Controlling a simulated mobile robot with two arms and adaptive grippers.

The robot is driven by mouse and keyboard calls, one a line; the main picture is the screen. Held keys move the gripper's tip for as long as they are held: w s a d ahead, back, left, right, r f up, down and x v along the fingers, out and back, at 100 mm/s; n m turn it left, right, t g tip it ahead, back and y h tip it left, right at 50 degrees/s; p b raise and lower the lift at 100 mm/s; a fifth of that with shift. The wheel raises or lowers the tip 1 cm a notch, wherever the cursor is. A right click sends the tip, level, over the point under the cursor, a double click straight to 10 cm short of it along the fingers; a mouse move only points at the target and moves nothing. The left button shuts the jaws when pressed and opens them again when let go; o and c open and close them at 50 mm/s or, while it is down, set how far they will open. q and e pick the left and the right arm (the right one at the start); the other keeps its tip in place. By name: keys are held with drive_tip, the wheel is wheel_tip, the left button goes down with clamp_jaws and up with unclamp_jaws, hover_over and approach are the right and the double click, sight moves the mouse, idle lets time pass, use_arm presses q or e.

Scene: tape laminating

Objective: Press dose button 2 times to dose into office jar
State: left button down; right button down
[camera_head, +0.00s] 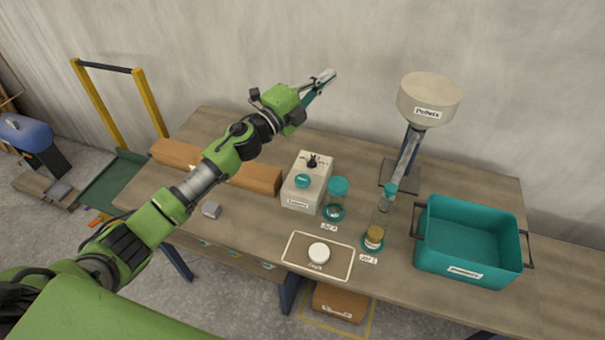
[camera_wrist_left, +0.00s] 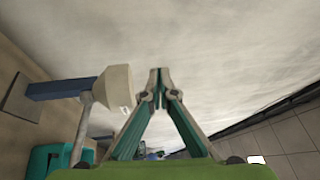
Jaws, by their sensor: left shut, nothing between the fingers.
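A white box (camera_head: 308,182) with a teal round button (camera_head: 302,181) and a small black knob on top stands mid-table. A clear jar (camera_head: 334,213) with teal top and base stands just right of it. I cannot tell which is the office jar. My left gripper (camera_head: 326,78) is shut and empty, raised above and behind the box, apart from it. The left wrist view shows its fingertips together (camera_wrist_left: 159,73). My right gripper is not in view.
A cream hopper (camera_head: 430,101) stands on a post at the back right and shows in the left wrist view (camera_wrist_left: 117,88). A teal crate (camera_head: 468,232) is at right. A tray (camera_head: 300,257) with a white puck (camera_head: 319,252) lies in front. A brown beam (camera_head: 256,178) lies at left.

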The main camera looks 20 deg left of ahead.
use_arm(q)
drive_tip(key=w+a+f+n+y+p, duration=0.25)
drive_tip(key=a+n+y, duration=0.3)
drive_tip(key=n, duration=0.65)
drive_tip(key=n+g+p, duration=0.4)
drive_tip(key=n+g, duration=0.5)
drive_tip(key=n, duration=0.7)
hover_over(301, 180)
wheel_tip(301, 180, down, 17)
drive_tip(key=shift+s+f+y, duration=0.15)
drive_tip(key=shift+f+y, duration=0.05)
drive_tip(key=shift+y, duration=0.05)
drive_tip(key=shift+b, duration=0.35)
wheel_tip(301, 180, down, 6)
drive_tip(key=b, duration=0.7)
drive_tip(key=shift+f, duration=0.15)
wheel_tip(301, 180, down, 2)
drive_tip(key=shift+f+b, duration=0.1)
drive_tip(key=shift+b, duration=0.45)
drive_tip(key=shift+f, duration=0.1)
